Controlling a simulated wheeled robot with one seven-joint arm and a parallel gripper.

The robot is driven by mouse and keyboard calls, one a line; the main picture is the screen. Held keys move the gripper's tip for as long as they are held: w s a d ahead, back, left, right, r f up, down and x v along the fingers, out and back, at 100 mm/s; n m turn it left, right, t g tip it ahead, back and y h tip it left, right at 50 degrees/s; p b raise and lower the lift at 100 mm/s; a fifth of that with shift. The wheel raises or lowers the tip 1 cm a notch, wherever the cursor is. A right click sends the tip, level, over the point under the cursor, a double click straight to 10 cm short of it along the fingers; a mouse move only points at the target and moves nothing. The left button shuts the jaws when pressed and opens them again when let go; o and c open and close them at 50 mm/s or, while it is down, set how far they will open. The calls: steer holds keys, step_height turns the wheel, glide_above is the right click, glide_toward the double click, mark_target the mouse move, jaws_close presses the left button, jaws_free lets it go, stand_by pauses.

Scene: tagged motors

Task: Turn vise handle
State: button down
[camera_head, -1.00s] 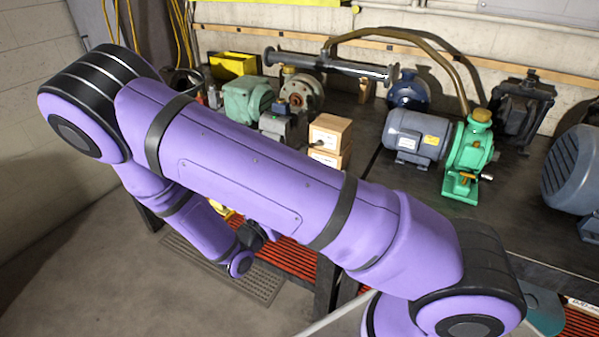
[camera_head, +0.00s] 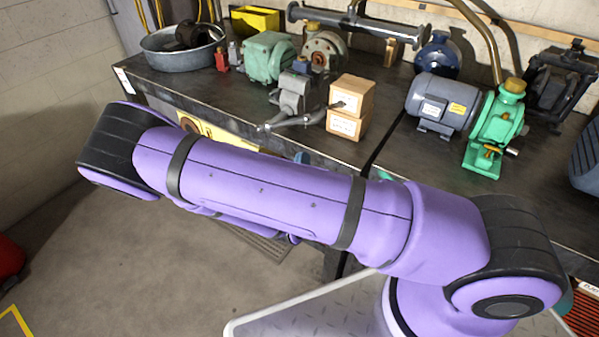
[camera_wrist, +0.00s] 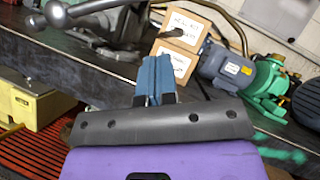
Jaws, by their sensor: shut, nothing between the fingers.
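The grey vise (camera_head: 296,92) stands at the front edge of the dark workbench, left of two stacked boxes. Its handle (camera_head: 290,122) is a grey bar with a ball end, sticking out past the front of the vise. In the wrist view the vise (camera_wrist: 125,28) is at the top, and the ball end of its handle (camera_wrist: 57,13) is at upper left. My gripper (camera_wrist: 154,62) has blue fingers that are shut and empty. In that view they appear below and right of the handle, apart from it, overlapping the lower box. My arm hides most of the gripper in the head view.
Two stacked boxes (camera_head: 349,105) stand right of the vise. A grey-blue motor (camera_head: 440,103) and a green pump (camera_head: 495,130) are farther right. A green motor (camera_head: 267,57) and a metal tub (camera_head: 178,48) are to the left.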

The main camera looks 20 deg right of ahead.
steer(key=w+d+r, duration=0.1)
steer(key=w+r, duration=0.4)
steer(key=shift+d, duration=0.15)
steer(key=shift+r, duration=0.15)
